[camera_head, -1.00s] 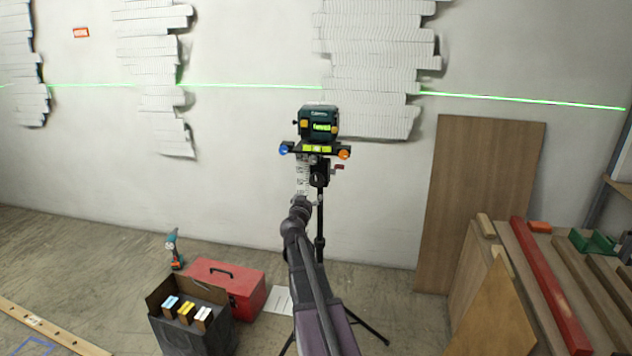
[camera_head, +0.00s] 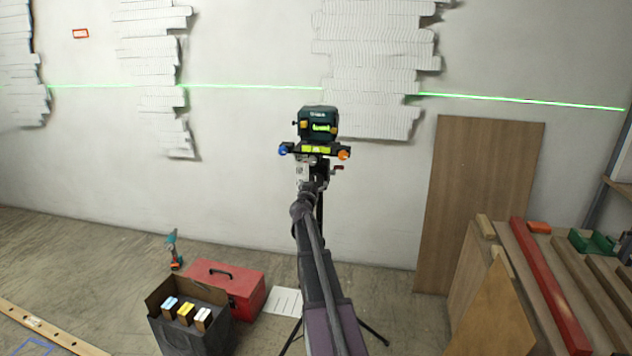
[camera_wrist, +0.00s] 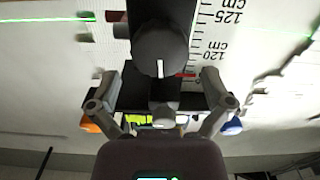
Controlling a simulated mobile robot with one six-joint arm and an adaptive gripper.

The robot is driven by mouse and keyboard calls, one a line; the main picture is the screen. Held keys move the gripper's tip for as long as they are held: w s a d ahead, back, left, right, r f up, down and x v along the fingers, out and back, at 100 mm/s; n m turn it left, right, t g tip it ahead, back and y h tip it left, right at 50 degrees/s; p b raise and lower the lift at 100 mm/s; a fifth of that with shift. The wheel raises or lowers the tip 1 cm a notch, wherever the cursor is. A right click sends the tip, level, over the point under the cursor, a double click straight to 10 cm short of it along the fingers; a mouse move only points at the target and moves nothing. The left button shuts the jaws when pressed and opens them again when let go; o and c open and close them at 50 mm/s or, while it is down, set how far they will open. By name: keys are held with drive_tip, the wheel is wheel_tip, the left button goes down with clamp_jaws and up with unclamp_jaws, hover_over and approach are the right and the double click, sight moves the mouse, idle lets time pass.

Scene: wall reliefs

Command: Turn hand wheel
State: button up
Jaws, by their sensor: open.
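A green laser level (camera_head: 318,124) stands on a tripod mount with a blue knob (camera_head: 283,149) at left and an orange knob (camera_head: 344,154) at right. In the wrist view, a dark round knob with a white mark (camera_wrist: 160,55), apparently the hand wheel, is beside a centimetre scale (camera_wrist: 222,30). My gripper (camera_wrist: 160,78) is open. Its fingers are spread to either side, just below the knob in the picture; I cannot tell whether they touch anything. In the head view my gripper (camera_head: 311,176) is just under the laser level, and my arm hides much of the tripod.
A wooden board (camera_head: 480,200) leans on the wall at right, beside a bench with a red beam (camera_head: 550,285). A red toolbox (camera_head: 235,285), a dark box (camera_head: 190,325) and a drill (camera_head: 173,252) are on the floor at left. Air around the level is clear.

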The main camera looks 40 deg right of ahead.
sight(316, 180)
drive_tip(key=shift+x, duration=1.75)
drive_tip(key=c, duration=1)
